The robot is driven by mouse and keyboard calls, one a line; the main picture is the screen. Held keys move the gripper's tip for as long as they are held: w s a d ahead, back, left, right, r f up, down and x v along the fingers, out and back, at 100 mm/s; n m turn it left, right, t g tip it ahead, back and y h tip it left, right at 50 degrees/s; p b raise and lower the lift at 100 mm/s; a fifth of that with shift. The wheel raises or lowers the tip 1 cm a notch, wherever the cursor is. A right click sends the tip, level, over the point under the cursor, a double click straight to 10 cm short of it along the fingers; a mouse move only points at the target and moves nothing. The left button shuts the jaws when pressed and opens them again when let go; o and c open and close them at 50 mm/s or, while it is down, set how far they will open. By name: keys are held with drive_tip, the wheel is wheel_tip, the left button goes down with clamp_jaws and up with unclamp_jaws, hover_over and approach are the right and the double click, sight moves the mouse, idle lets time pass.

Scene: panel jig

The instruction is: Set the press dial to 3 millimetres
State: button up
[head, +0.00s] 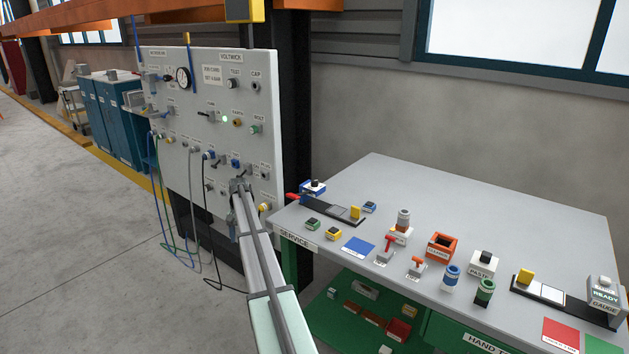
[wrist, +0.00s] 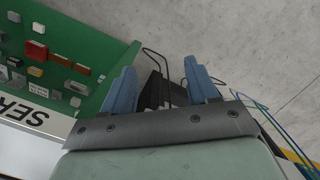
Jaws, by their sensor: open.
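A grey upright panel (head: 180,125) stands at the left in the head view, with a round white gauge (head: 183,78), a grey knob (head: 232,84) and several other knobs, sockets and labels. Its lettering is mostly too small to read, and I cannot tell which control is the press dial. My arm reaches up to the panel's lower right part, where its end hides some of the surface. My gripper (wrist: 160,68) is open in the wrist view, its two blue fingers apart with nothing held. Dark thin shapes show beyond and between the fingers.
The grey-topped service bench (head: 400,210) right of my arm carries blocks, knobs and small fixtures. Its green lower shelf (wrist: 110,55) holds small parts. Cables (head: 187,225) hang from the panel to the floor. A black post (head: 298,130) stands behind the panel's right edge.

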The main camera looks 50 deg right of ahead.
drive_tip(key=s+d+r+m, duration=0.2)
drive_tip(key=d+r, duration=1.2)
drive_tip(key=d, duration=0.2)
wheel_tip(320, 180, up, 14)
drive_tip(key=r+m+h, duration=0.1)
drive_tip(key=m, duration=0.2)
hover_over(315, 181)
drive_tip(key=shift+t, duration=0.3)
wheel_tip(315, 181, down, 14)
drive_tip(key=shift+w, duration=0.15)
drive_tip(key=c, duration=1)
